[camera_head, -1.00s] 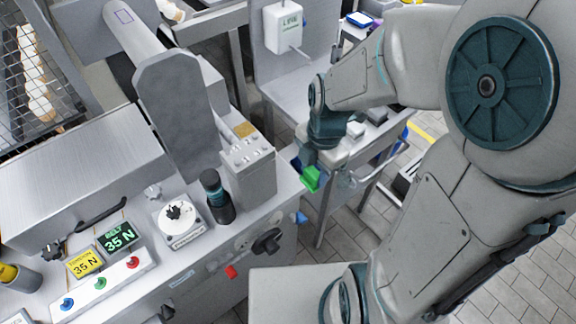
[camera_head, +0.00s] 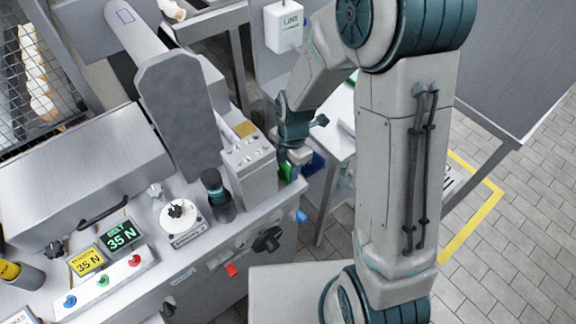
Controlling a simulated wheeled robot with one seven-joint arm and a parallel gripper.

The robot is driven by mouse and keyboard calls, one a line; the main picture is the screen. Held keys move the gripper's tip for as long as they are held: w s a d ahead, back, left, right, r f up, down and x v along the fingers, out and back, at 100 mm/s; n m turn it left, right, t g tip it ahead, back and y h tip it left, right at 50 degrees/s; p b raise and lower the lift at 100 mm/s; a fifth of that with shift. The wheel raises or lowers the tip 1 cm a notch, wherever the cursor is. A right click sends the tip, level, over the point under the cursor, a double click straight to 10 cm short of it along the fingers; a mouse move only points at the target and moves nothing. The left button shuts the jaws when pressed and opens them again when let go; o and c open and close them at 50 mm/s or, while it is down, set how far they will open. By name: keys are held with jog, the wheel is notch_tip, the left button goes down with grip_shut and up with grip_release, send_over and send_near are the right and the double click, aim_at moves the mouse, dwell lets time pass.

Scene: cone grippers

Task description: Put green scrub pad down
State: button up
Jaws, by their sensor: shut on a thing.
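The green scrub pad (camera_head: 286,171) is a small green block at the right end of the grey machine bench. My gripper (camera_head: 292,165) is shut on it, just right of the grey box with buttons. The pad is partly hidden by the gripper and the box. I cannot tell whether the pad touches the bench top.
The grey button box (camera_head: 250,170) stands close to the left of my gripper. A blue item (camera_head: 313,163) lies just right of the gripper. A white dispenser (camera_head: 284,27) hangs behind.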

jog(key=shift+f, duration=0.3)
jog(key=shift+f, duration=0.15)
jog(key=o, duration=1)
jog(key=shift+o, duration=0.2)
